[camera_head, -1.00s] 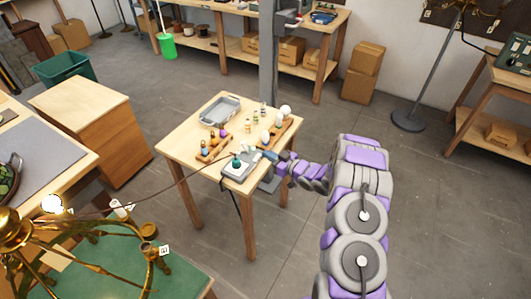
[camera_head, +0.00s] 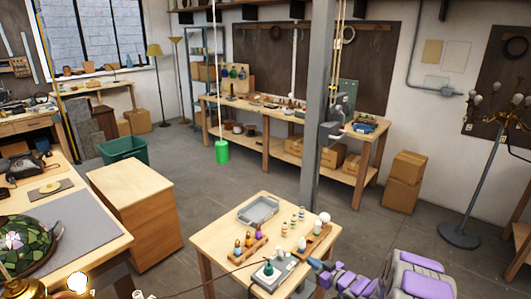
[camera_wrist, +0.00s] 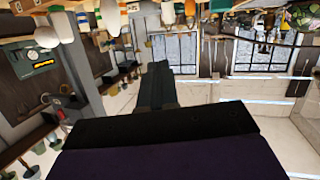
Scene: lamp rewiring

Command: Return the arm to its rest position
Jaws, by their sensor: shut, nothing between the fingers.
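My gripper (camera_head: 313,264) is at the right edge of the small wooden table (camera_head: 213,243), just right of a grey device with a teal top (camera_head: 270,274). Its fingers are shut with nothing between them. In the wrist view, the dark closed fingers (camera_wrist: 157,85) point into the room, and the picture looks upside down. My arm, grey and purple, comes in from the lower right of the head view. Its lower part is cut off by the frame.
The small table also bears a grey tray (camera_head: 258,210), a rack of coloured bulbs (camera_head: 247,247) and a rack of pale bulbs (camera_head: 314,240). A grey post (camera_head: 316,120) stands behind it. A wooden cabinet (camera_head: 135,215) is at left.

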